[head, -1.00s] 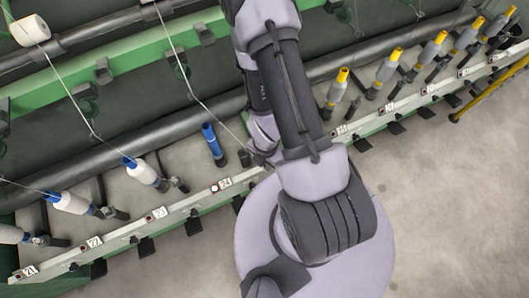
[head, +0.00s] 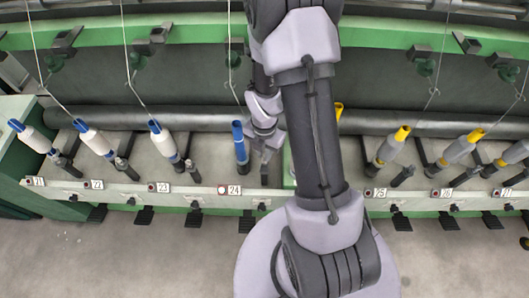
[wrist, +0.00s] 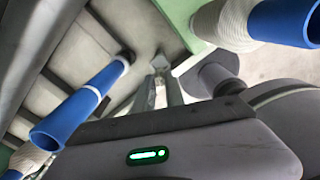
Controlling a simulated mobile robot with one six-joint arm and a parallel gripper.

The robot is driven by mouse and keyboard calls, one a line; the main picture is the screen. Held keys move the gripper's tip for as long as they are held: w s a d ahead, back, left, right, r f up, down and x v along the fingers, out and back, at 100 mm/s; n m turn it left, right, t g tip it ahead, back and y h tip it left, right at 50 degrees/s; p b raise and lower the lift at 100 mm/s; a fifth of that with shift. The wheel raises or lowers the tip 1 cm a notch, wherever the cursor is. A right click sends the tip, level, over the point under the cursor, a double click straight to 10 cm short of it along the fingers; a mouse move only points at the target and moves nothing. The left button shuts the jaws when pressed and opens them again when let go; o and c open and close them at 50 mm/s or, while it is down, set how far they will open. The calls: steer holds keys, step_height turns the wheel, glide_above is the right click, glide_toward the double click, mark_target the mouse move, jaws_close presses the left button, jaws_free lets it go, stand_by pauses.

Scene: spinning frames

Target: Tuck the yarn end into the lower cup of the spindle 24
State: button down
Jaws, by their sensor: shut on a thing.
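Spindle 24 is a bare blue tube (head: 240,143) above the label 24 (head: 234,190) in the head view. A blue tube (wrist: 75,108) with a white ring also shows at left in the wrist view. A thin white yarn (head: 231,62) hangs from above towards spindle 24 and my gripper. My gripper (head: 266,155) is just right of the blue tube, pointing down towards the rail. Its fingers (wrist: 160,85) are shut on the yarn end, but the strand is too fine to see between them. The lower cup of spindle 24 cannot be made out clearly.
Spindles wound with white yarn (head: 163,140) stand to the left; spindles with yellow tops (head: 393,147) stand to the right. A dark roller (head: 430,124) runs behind them. The numbered rail (head: 130,190) runs in front. In the wrist view a wound blue tube (wrist: 285,22) is at upper right.

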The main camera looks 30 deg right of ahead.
steer(key=shift+f+b, duration=1.7)
steer(key=shift+f, duration=0.65)
steer(key=c, duration=1.3)
jaws_free()
step_height(320, 180, up, 18)
steer(key=p, duration=0.7)
steer(key=shift+f, duration=0.25)
